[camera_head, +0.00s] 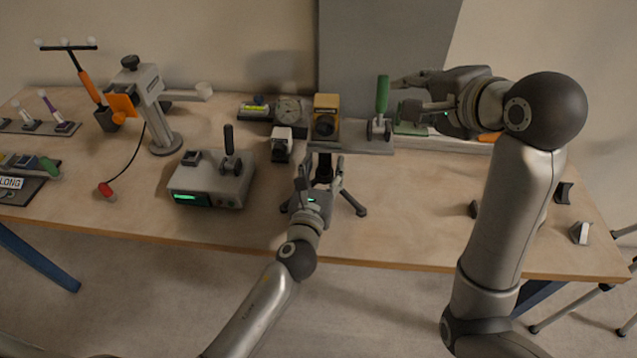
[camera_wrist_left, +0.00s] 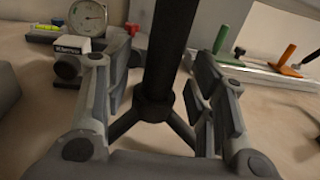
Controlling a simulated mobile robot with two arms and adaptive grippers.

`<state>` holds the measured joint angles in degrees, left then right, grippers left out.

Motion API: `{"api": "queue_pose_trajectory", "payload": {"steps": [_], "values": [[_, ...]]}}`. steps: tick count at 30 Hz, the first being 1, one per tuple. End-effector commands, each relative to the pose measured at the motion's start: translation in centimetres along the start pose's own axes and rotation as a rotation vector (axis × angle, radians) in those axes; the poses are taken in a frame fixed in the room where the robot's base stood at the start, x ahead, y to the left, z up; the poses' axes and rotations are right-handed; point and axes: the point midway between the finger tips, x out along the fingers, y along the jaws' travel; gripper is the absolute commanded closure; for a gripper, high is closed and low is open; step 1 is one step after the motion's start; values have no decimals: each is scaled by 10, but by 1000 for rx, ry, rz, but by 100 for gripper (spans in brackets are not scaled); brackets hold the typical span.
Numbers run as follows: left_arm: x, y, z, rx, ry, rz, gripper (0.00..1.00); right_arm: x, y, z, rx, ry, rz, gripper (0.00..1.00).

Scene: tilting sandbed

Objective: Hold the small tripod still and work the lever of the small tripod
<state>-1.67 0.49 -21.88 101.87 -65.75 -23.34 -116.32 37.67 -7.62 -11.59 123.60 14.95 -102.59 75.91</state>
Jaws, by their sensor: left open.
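The small tripod (camera_head: 347,197) stands on the table near its front middle, with dark spread legs. My left gripper (camera_head: 322,172) is open around its column. In the left wrist view the dark column (camera_wrist_left: 168,55) rises between the two open fingers (camera_wrist_left: 158,95), with gaps beside it. The column's top is out of that view. My right gripper (camera_head: 400,96) has its fingers apart, just right of an upright green-handled lever (camera_head: 382,95). I cannot tell whether this lever belongs to the tripod, nor whether the fingers touch it.
A yellow-fronted device (camera_head: 326,108), a dial gauge (camera_head: 288,110) and a small white-topped block (camera_head: 282,143) stand behind the tripod. A grey box with a black lever (camera_head: 212,182) is to the left.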

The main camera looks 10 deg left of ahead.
Motion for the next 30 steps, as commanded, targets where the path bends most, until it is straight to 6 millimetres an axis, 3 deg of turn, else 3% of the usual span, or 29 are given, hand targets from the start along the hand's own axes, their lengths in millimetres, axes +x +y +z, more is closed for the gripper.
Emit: {"api": "queue_pose_trajectory", "payload": {"steps": [6, 15, 27, 30], "values": [[17, 0, 0, 0, 0, -1, 49, 0, 0, 0, 0, 0, 0, 64], [19, 0, 0, 0, 0, -1, 49, 0, 0, 0, 0, 0, 0, 64], [19, 0, 0, 0, 0, -1, 99, 0, 0, 0, 0, 0, 0, 64], [19, 0, 0, 0, 0, -1, 100, 0, 0, 0, 0, 0, 0, 64]]}}
